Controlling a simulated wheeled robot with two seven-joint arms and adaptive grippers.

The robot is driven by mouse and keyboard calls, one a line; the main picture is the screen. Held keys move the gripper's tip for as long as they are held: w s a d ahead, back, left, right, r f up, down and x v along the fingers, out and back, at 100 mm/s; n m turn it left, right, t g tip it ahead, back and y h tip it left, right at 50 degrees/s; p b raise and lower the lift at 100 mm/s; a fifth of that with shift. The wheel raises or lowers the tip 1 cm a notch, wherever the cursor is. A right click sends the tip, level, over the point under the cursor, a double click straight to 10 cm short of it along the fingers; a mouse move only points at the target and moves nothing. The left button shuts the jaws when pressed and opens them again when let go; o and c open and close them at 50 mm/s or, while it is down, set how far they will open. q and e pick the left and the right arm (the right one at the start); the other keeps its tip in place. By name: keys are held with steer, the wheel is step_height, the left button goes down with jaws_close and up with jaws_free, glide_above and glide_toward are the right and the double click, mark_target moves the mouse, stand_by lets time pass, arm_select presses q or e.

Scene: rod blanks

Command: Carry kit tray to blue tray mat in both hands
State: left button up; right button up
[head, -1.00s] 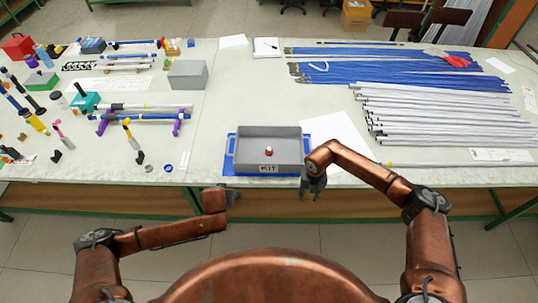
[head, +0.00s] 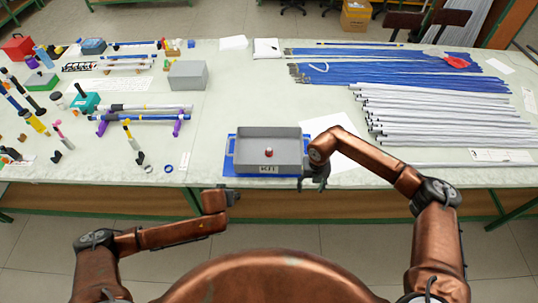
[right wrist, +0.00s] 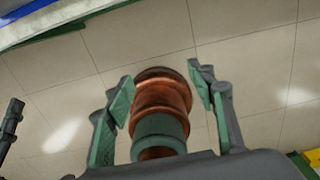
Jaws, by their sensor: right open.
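The grey kit tray (head: 292,168), labelled KIT, has blue handles at its left and right sides and stands on the table. Blue of the tray mat (head: 229,171) shows under its lower left edge. My right gripper (head: 319,186) is beside the tray's right side, close to the right handle; I cannot tell whether it touches. In the right wrist view its fingers (right wrist: 160,88) are apart with nothing gripped. My left gripper (head: 235,197) is in front of the table edge, below and left of the tray, apart from it; its jaws are too small to read.
A small red piece (head: 268,153) lies in the tray. White paper (head: 340,142) lies right of it, and blue rods (head: 400,68) and white rods (head: 440,118) lie beyond. Tools and a grey box (head: 188,74) occupy the left. The table between is clear.

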step_height(320, 180, up, 5)
steer(key=shift+w+d+r, duration=0.1)
steer(key=shift+r, duration=0.1)
stand_by(0.5)
